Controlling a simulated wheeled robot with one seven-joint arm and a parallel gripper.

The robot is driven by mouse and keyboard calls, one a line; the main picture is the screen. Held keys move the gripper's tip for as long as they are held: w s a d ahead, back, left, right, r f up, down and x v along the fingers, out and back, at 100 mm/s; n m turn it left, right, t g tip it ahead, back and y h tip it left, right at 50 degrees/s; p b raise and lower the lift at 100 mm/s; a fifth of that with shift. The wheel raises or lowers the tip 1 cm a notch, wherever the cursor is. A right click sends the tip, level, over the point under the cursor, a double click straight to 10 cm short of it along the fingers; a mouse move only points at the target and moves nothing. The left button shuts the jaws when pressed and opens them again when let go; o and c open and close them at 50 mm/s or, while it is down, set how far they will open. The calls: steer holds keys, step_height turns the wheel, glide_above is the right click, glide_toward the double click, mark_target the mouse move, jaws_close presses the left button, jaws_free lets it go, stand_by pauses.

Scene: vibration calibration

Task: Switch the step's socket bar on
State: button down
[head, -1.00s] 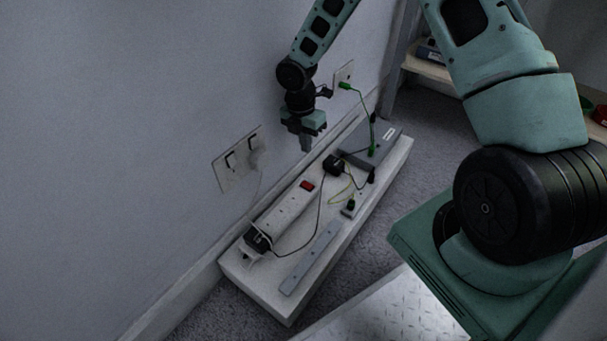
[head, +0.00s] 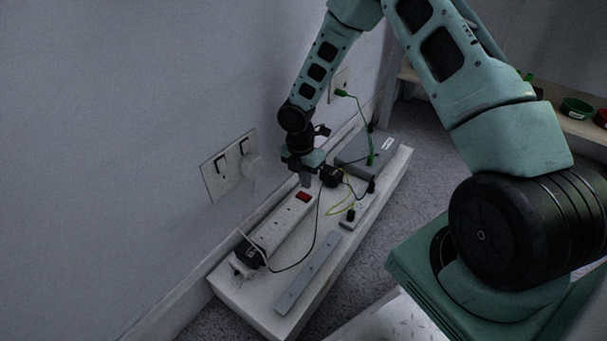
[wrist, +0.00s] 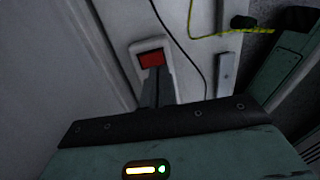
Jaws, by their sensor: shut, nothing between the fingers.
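The white socket bar (head: 277,228) lies along the wall side of the white step (head: 248,311). Its red rocker switch (head: 303,197) is at the end farther from me, and a black plug sits in its near end. My gripper (head: 305,184) points down with shut, empty fingers just above that switch end. In the wrist view the red switch (wrist: 152,59) shows just beyond the fingertips (wrist: 155,72). Whether the fingers touch the switch cannot be told, nor whether the switch is on.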

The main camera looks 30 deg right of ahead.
mark_target(308, 197)
steer(key=shift+s+f+b, duration=0.15)
steer(key=shift+f+b, duration=0.45)
steer(key=shift+f, duration=0.35)
steer(key=shift+s+f+b, duration=0.1)
steer(key=shift+f+b, duration=0.45)
steer(key=shift+f, duration=0.4)
steer(key=shift+d, duration=0.1)
steer(key=shift+p, duration=0.45)
steer(key=shift+f, duration=0.1)
steer(key=shift+w+a+r+p, duration=0.2)
steer(key=shift+w+a+p, duration=0.1)
steer(key=shift+w+p, duration=0.35)
